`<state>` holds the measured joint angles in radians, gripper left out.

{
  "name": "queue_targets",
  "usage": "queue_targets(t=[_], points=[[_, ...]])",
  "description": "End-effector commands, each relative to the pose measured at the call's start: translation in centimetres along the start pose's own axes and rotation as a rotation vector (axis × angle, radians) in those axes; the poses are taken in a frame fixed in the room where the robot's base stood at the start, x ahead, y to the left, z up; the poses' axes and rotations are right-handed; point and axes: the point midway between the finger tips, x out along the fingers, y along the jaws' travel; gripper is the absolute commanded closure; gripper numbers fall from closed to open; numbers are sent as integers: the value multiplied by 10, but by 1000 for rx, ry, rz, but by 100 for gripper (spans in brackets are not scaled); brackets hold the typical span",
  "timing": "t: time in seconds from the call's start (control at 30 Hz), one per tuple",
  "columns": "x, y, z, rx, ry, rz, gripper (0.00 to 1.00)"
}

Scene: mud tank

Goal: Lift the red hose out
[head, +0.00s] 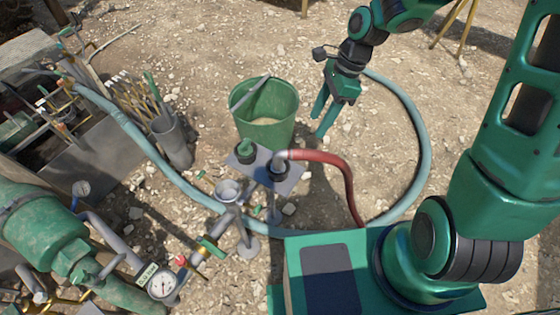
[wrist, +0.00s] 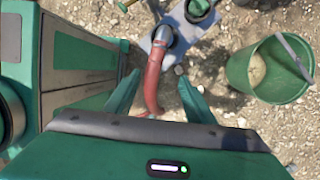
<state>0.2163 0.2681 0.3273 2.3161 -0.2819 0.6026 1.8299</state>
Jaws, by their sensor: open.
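The red hose (head: 335,162) has a pale bent end that goes down into a dark round socket (head: 279,168) on a small grey plate (head: 262,160). Its other end passes out of sight behind my green base. My gripper (head: 322,122) is open and empty, up and to the right of the plate, apart from the hose in the head view. In the wrist view my gripper (wrist: 160,95) has its two green fingers spread, and the red hose (wrist: 153,80) shows between them, seemingly below. How deep the hose end sits in the socket is hidden.
A second socket with a green cap (head: 245,150) sits on the same plate. A green bucket (head: 266,115) stands just behind. A blue-grey hose (head: 420,135) curves around on stony ground. Pipes and a pressure gauge (head: 162,284) crowd the lower left.

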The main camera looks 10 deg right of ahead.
Motion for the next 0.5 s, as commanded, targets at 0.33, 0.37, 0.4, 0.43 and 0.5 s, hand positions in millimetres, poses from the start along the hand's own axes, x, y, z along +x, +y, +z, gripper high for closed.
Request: queue_targets(t=[0.33, 0.37, 0.4, 0.43, 0.5], points=[[41, -7, 48, 175, -106, 50, 51], [45, -7, 49, 177, -106, 52, 51], [51, -6, 50, 177, -107, 52, 51], [55, -6, 50, 177, -106, 52, 51], [66, -6, 50, 177, -105, 50, 51]])
